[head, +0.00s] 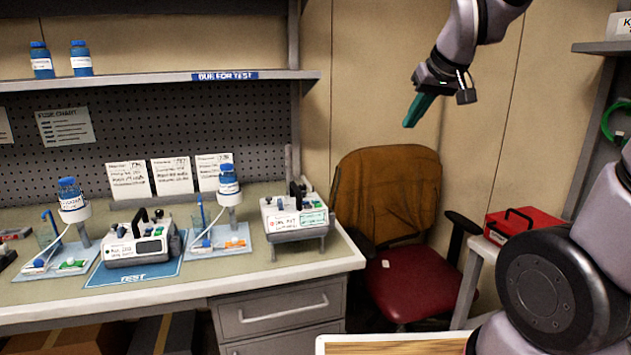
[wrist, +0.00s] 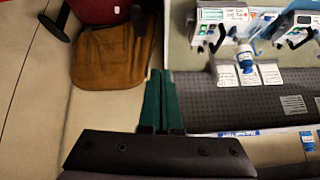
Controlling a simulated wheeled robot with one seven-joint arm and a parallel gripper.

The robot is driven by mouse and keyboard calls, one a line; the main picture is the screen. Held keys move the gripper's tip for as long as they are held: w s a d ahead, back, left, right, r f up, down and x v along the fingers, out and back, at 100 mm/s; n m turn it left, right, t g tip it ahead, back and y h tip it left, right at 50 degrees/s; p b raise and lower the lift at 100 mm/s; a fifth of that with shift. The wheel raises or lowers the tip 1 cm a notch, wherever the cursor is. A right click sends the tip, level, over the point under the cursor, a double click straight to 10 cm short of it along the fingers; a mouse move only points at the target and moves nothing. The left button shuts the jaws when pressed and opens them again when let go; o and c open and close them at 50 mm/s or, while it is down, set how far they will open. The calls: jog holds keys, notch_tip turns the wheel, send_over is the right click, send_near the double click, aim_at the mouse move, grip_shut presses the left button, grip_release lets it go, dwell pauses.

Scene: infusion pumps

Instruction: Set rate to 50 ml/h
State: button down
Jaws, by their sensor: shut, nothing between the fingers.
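A white and grey pump (head: 138,246) with a small dark display and a black carry handle sits on the blue TEST mat (head: 135,275) on the bench. A second pump (head: 297,223), with labels on its front, stands at the bench's right end; it also shows at the top of the wrist view (wrist: 222,15). The display digits are too small to read. My gripper (head: 408,124) has green fingers and is shut and empty. It hangs in the air right of the bench, above the chair and far from both pumps; its fingers also show in the wrist view (wrist: 160,73).
A red chair with a brown jacket (head: 388,195) stands right of the bench. A shelf (head: 150,81) with blue-capped bottles (head: 81,58) runs above it. Bottles on stands (head: 228,180) flank the mat pump. A red case (head: 523,225) lies at right.

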jog(key=s+d+r+m, duration=0.1)
jog(key=s+d+m, duration=0.1)
jog(key=s, duration=0.4)
jog(key=s+d+r+m, duration=0.1)
jog(key=s+d+m, duration=0.1)
jog(key=s, duration=0.5)
jog(key=shift+s+m, duration=0.15)
jog(key=shift+m, duration=0.75)
